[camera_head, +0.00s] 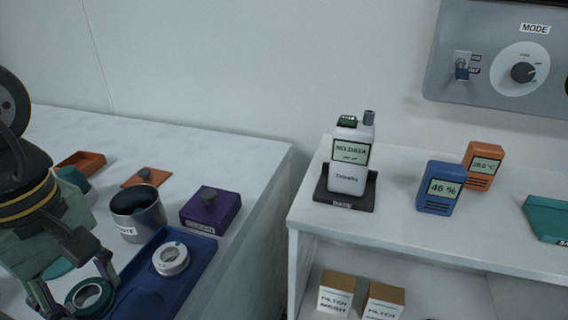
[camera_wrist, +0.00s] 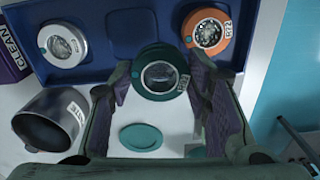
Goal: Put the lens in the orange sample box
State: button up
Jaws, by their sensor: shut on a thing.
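My gripper (camera_head: 82,287) is at the lower left of the head view, shut on a teal-ringed lens (camera_head: 90,297). In the wrist view the lens (camera_wrist: 163,72) sits between the two fingertips (camera_wrist: 164,84), over the near edge of the blue tray (camera_wrist: 262,50). I cannot tell its exact height above the tray. An orange open box (camera_head: 82,160) stands at the far left of the table, and a flat orange lid with a dark knob (camera_head: 147,177) lies right of it. A white-ringed lens (camera_head: 171,258) and an orange-ringed lens (camera_wrist: 208,30) rest in the tray.
A metal cup (camera_head: 138,216) and a purple lidded box (camera_head: 211,210) stand between tray and orange lid. A teal container (camera_head: 72,180) is partly hidden by my arm. A teal disc (camera_wrist: 140,137) lies on the table. The right-hand shelf unit holds meters.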

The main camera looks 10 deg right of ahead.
aim_at(84, 169)
jog(key=k+z, duration=0.1)
jog(key=z, duration=0.3)
jog(key=l+z, duration=0.15)
jog(key=z, duration=0.25)
jog(key=l+z, duration=0.15)
jog(key=z, duration=0.25)
jog(key=i+l+z, duration=0.2)
jog(key=i, duration=0.15)
jog(key=j, duration=0.1)
